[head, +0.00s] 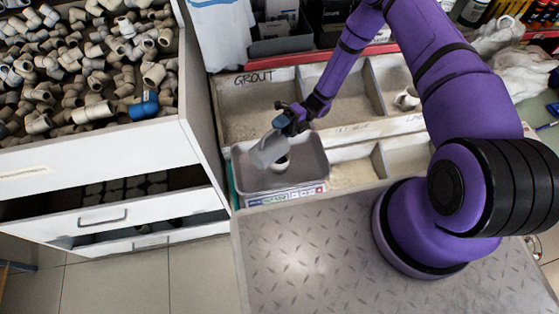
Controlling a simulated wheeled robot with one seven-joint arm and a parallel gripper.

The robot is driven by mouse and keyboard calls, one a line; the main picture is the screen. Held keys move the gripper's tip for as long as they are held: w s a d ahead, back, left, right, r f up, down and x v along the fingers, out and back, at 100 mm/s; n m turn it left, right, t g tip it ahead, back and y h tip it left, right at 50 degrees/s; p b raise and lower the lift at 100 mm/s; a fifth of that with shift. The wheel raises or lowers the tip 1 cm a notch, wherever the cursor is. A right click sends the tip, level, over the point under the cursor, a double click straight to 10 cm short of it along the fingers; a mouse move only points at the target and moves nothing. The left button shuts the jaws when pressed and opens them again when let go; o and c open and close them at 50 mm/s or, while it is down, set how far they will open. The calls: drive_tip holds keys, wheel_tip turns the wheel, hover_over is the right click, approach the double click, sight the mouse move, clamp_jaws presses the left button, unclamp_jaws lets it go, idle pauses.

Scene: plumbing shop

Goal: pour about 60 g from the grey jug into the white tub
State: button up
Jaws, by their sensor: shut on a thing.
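My gripper (284,125) is shut on the grey jug (268,150). The jug is tilted, its lower end toward the left, and is held over a grey tray. A small pale round vessel (283,170) with a dark inside sits in the tray beneath and right of the jug. It looks like the white tub, but the jug partly hides it. The jug's inside and any stream of material cannot be made out.
The grey tray (318,160) stands on a scale-like base with a coloured front strip (290,197). Divided bins, one marked GROUT (235,97), lie behind. A drawer cabinet (95,160) with pipe fittings is at left.

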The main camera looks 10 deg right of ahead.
drive_tip(key=shift+w+d+y+p, duration=0.15)
drive_tip(key=shift+d+y+p, duration=0.1)
drive_tip(key=shift+y+p, duration=0.1)
idle(0.3)
